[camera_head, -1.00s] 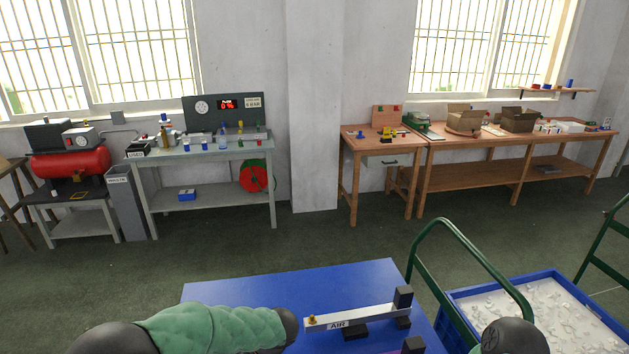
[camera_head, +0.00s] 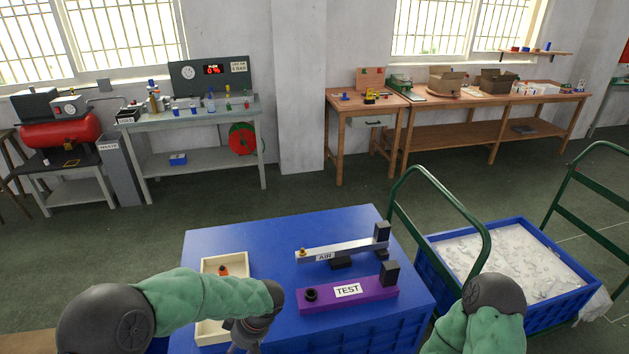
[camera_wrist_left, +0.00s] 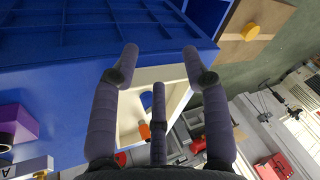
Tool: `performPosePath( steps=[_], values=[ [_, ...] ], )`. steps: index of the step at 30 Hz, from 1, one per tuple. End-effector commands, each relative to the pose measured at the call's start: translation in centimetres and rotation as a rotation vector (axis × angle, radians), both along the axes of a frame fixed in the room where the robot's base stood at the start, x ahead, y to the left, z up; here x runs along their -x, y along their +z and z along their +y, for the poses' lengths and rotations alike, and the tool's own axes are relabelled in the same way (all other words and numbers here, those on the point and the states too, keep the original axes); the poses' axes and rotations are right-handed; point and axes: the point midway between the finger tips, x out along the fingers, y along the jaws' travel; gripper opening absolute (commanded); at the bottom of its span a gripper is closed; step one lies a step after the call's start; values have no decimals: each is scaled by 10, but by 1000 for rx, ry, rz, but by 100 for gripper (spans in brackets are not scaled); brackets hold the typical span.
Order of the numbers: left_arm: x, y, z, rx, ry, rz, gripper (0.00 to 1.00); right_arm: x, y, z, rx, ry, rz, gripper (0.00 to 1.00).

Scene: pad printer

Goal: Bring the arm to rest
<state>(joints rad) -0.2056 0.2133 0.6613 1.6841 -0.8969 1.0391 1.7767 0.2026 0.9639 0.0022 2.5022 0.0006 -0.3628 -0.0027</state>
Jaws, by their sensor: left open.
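My left arm comes in from the left in the head view, its green-sleeved forearm over the blue table (camera_head: 300,228). My left gripper (camera_head: 243,346) hangs at the bottom edge, partly cut off, beside and over the cream tray (camera_head: 208,264). In the left wrist view the dark fingers of this gripper (camera_wrist_left: 160,62) are spread, with nothing held between them. Behind them the cream tray (camera_wrist_left: 128,115) shows, with a small orange-tipped part (camera_wrist_left: 145,131) inside. My right arm's green sleeve and dark joint show at the lower right; its gripper is out of view.
A silver AIR bar (camera_head: 342,249) and a purple TEST block (camera_head: 347,292) stand on the table, right of the left arm. A green-handled cart with a blue bin (camera_head: 430,282) of white pieces stands right. Workbenches line the far wall, with open floor between.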

Motion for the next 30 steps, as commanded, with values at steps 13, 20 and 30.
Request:
performPosePath(
  steps=[13,20,30],
  values=[
    [55,-87,-49,356,-254,205,47,1,0,0,0,0,1,78],
    [103,-143,-92,662,-442,211,47,1,0,0,0,0,1,78],
    [146,-194,-107,790,-641,20,47,1,0,0,0,1,2,78]
  ],
)
